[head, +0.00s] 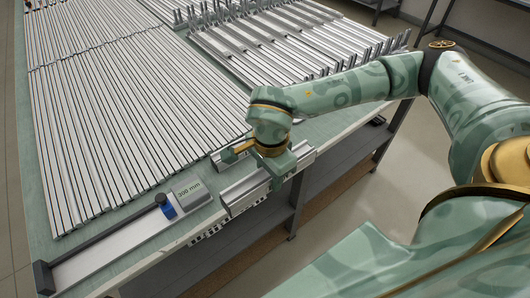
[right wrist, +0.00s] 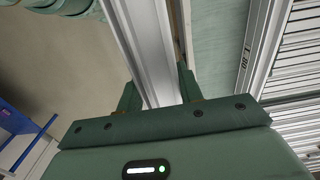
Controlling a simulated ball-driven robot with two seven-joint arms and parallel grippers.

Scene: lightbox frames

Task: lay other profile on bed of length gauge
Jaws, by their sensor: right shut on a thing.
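My right gripper (head: 277,176) is shut on a short silver aluminium profile (head: 245,193) at the table's front edge. In the right wrist view the two green fingers (right wrist: 158,92) straddle the profile (right wrist: 148,45), which runs away between them. The length gauge has a pale flat bed (head: 105,248) at the table's near left, with a dark end stop (head: 42,278), a blue slider block (head: 166,206) and a grey readout box (head: 190,193) marked in mm. The held profile is apart from the bare near part of the bed. My left gripper is not in view.
Many long silver profiles (head: 110,120) lie side by side on the green table, behind the gauge. More profiles lie on a rack with upright pegs (head: 290,40) at the back. Floor shows beyond the table's front edge, and a blue object (right wrist: 20,118) at left in the wrist view.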

